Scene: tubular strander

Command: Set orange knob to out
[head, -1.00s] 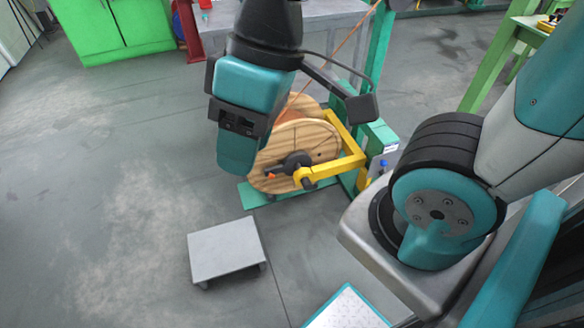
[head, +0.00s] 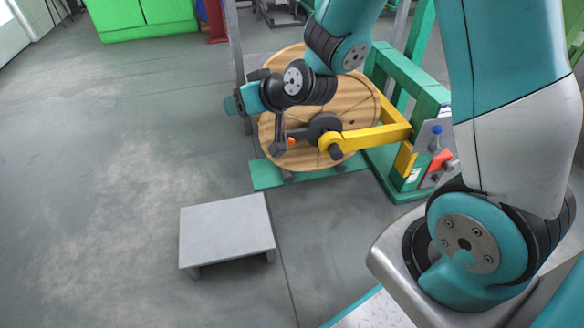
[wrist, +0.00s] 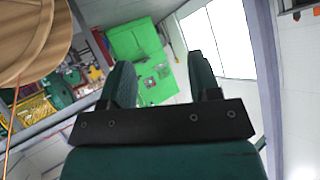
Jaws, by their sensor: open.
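The small orange knob (head: 291,142) shows at the left of the dark hub fitting (head: 322,128) on the front of a wooden spool (head: 355,103). A dark part hanging from my wrist is right beside it in the picture, so some of it may be hidden. My gripper (head: 232,104) is up and left of the knob in the head view, pointing left, away from it. In the wrist view my gripper (wrist: 162,78) shows two teal fingers apart with nothing between them. The knob is not visible in the wrist view.
A yellow arm (head: 375,138) runs from the hub to a green frame (head: 408,75). A blue-topped knob (head: 436,130) and a red piece are on its right side. A low grey platform (head: 227,232) stands on the floor in front. The floor at left is clear.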

